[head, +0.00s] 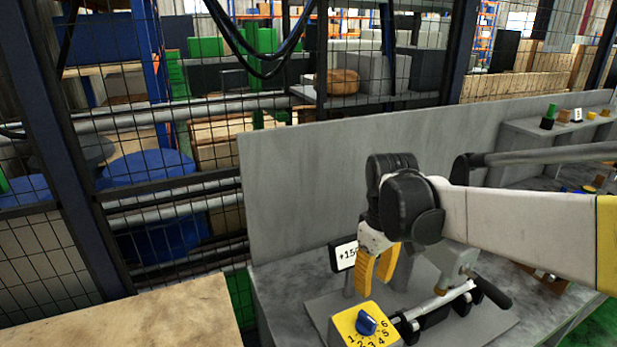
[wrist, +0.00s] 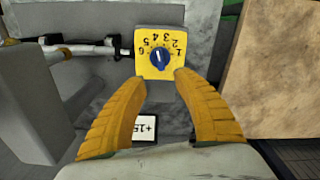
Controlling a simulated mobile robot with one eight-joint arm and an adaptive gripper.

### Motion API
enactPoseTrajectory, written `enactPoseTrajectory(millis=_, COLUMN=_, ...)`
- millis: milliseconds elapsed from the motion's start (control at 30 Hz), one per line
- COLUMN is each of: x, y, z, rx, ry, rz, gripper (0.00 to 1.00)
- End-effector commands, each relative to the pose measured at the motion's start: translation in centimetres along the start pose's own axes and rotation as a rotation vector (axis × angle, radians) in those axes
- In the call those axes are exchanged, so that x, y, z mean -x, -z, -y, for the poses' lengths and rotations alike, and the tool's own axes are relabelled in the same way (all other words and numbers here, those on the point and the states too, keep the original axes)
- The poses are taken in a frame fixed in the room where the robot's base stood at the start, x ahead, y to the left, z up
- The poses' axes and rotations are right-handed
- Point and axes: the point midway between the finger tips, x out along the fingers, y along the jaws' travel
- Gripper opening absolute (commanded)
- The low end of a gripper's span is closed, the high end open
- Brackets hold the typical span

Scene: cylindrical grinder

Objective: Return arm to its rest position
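My gripper (head: 377,268) has yellow fingers and hangs from the wrist of my white and black arm above the grinder's bench. In the wrist view my gripper (wrist: 160,82) has its two fingers spread apart with nothing between them. Beyond the tips is a yellow dial box (wrist: 148,70) with a blue knob (wrist: 160,57) and numbers around it. In the head view the yellow dial box (head: 350,325) and its blue knob (head: 366,322) are at the bottom, just below and in front of the fingers. The fingers appear clear of the knob.
A small display reading "+15" (head: 345,254) stands behind the fingers, partly hidden. A metal rod with a black handle (head: 492,292) lies right of the dial box. A grey panel (head: 300,190) rises behind the bench. A wooden surface (head: 150,320) is at lower left. Mesh fencing stands behind.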

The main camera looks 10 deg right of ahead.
Motion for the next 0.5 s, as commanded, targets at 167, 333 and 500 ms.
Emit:
enactPoseTrajectory(millis=167, x=1.1, y=-2.9, z=1.8, rx=-0.12, ry=-0.063, rz=-0.117, gripper=0.36)
enactPoseTrajectory(millis=333, x=1.5, y=-6.3, z=3.9, rx=-0.29, ry=-0.126, rz=-0.293, gripper=0.36)
enactPoseTrajectory(millis=500, x=0.8, y=-8.9, z=5.5, rx=-0.433, ry=-0.157, rz=-0.456, gripper=0.36)
